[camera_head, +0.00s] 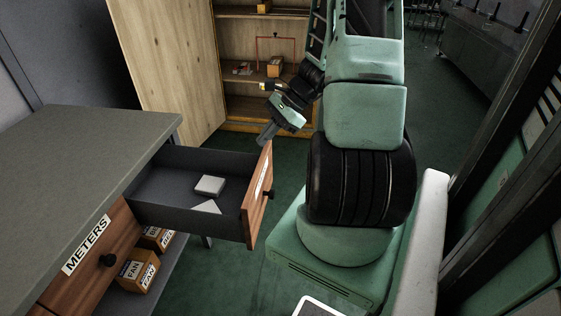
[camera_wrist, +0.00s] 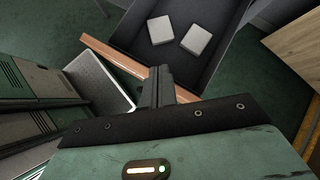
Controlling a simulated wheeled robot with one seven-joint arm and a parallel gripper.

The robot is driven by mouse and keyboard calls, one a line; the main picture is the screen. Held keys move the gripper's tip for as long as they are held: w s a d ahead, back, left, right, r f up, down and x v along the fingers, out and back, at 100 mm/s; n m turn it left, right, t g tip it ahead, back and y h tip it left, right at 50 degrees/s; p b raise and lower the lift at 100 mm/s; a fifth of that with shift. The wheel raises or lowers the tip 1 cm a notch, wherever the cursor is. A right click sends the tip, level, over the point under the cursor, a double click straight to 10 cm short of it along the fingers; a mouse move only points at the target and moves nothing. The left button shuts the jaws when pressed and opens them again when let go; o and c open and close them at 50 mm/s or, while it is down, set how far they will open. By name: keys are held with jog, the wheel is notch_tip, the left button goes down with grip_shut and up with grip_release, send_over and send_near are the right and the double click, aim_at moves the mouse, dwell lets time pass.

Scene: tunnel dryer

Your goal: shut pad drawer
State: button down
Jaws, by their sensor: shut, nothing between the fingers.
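My gripper (camera_head: 265,136) is shut and empty, near the far end of the drawer front. In the wrist view my gripper (camera_wrist: 158,75) points toward the drawer front (camera_wrist: 120,58), with the drawer's dark inside (camera_wrist: 190,65) beyond it. I cannot tell whether the fingers touch the front.
A METERS drawer (camera_head: 98,262) is closed beside the open one. Boxes marked FAN (camera_head: 137,271) sit on a shelf under the bench (camera_head: 90,150). An open wooden cabinet (camera_head: 240,60) stands behind. Green floor (camera_head: 225,275) is bare near the drawer.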

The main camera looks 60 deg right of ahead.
jog(key=s+d+f+m+t+h+b, duration=0.1)
jog(key=s+d+f+m+t+h, duration=0.1)
jog(key=s+d+f+m, duration=0.25)
jog(key=s+d+f+m+t+h, duration=0.1)
jog(key=s+d+f+m+t, duration=0.1)
jog(key=s+d+m, duration=0.35)
jog(key=n+b, duration=0.1)
send_near(271, 161)
jog(key=x, duration=0.5)
jog(key=shift+s+d+f, duration=0.15)
jog(key=shift+d+f, duration=0.05)
jog(key=shift+f, duration=0.3)
jog(key=shift+w+a, duration=0.2)
jog(key=shift+w, duration=0.3)
